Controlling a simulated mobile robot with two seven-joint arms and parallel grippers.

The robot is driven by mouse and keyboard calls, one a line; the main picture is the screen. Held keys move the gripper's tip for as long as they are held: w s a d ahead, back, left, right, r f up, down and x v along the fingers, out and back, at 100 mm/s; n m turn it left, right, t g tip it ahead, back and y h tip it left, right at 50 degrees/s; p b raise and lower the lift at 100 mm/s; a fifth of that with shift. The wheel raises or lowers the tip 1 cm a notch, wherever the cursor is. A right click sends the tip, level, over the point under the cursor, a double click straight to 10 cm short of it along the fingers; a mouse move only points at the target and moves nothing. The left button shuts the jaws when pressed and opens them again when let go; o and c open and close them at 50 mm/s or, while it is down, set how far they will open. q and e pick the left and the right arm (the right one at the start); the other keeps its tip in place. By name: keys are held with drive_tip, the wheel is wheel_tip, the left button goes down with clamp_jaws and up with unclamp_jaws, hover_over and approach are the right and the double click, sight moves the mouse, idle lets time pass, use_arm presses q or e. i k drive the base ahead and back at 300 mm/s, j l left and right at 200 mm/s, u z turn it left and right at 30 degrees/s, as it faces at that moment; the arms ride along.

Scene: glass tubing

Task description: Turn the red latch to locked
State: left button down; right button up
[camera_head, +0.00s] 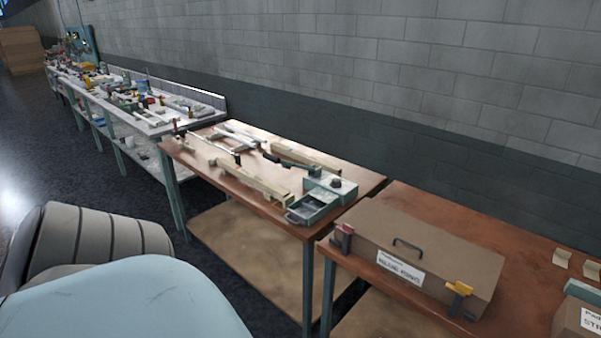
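A small red latch (344,237) is on the left front end of a brown case (416,246). It looks upright, but it is too small to tell which position it is in. A yellow latch (459,297) is at the right front of the same case. The case is closed, with a dark handle (408,246) on its lid and a white label (401,268) on its front. Neither of my grippers shows in the view.
The case lies on a brown table (521,266) at right. A second table (359,182) beside it holds a teal box (322,201) and long bars. A cluttered bench (191,101) stands farther left. A grey block wall (400,60) runs behind. Dark floor (50,150) is open at left.

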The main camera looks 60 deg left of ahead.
sight(347, 228)
drive_tip(key=u, duration=1.5)
